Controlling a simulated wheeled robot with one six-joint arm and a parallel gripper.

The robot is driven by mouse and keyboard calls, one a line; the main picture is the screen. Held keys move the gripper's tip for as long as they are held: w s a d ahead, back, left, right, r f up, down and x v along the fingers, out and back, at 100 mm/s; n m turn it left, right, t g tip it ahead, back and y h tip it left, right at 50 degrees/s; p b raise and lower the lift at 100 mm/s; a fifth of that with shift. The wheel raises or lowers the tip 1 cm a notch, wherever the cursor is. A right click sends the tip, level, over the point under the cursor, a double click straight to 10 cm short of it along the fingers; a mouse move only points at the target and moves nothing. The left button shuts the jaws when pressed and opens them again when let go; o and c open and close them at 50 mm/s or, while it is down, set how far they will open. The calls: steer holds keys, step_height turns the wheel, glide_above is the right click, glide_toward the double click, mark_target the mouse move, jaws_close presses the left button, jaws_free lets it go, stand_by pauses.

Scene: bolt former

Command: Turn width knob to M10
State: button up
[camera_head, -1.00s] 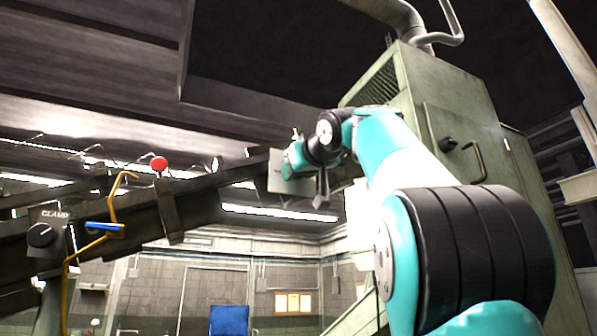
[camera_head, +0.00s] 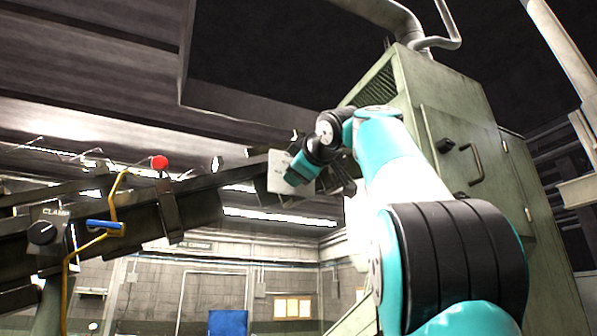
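My teal and black arm reaches up from the lower right. Its wrist is in front of a light grey plate (camera_head: 275,184) on the dark inclined rail. My gripper (camera_head: 348,186) shows as a small dark shape right of the teal wrist link; its fingers are too small and dark to read. No knob marked width or M10 is legible. Any knob on the grey plate is hidden behind my wrist. A black knob (camera_head: 41,232) sits on a panel labelled CLAMP at the far left, well away from my gripper.
The inclined rail (camera_head: 200,200) runs from the left up to the plate. A large green cabinet (camera_head: 450,110) with a handle stands behind my arm.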

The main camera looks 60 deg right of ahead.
steer(key=shift+n, duration=0.3)
steer(key=o, duration=0.9)
